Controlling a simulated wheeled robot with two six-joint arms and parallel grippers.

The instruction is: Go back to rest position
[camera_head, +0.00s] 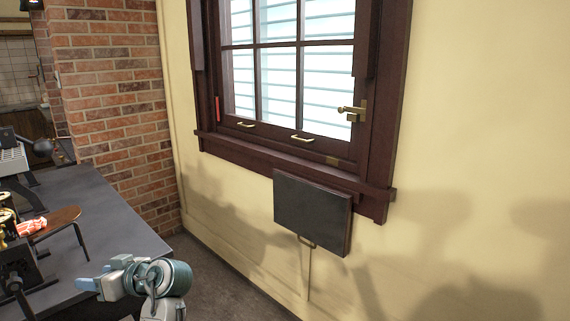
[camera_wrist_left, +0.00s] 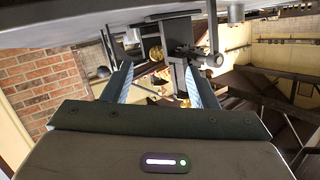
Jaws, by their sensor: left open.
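My left gripper (camera_head: 92,284) is beside the right front edge of the dark table in the head view, with its fingers pointing left. It holds nothing that I can see. In the left wrist view, the two light-blue fingers of the left gripper (camera_wrist_left: 160,72) stand apart, with a clear gap between them. A dark device with brass parts shows beyond them, and I cannot tell its distance. My right gripper is not in view.
The dark table (camera_head: 95,200) fills the left, carrying a red-and-white item (camera_head: 32,227), a small brown stand (camera_head: 58,220) and a black device (camera_head: 20,268). A dark flap (camera_head: 312,213) hangs below the window (camera_head: 285,60). Floor shows between table and wall.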

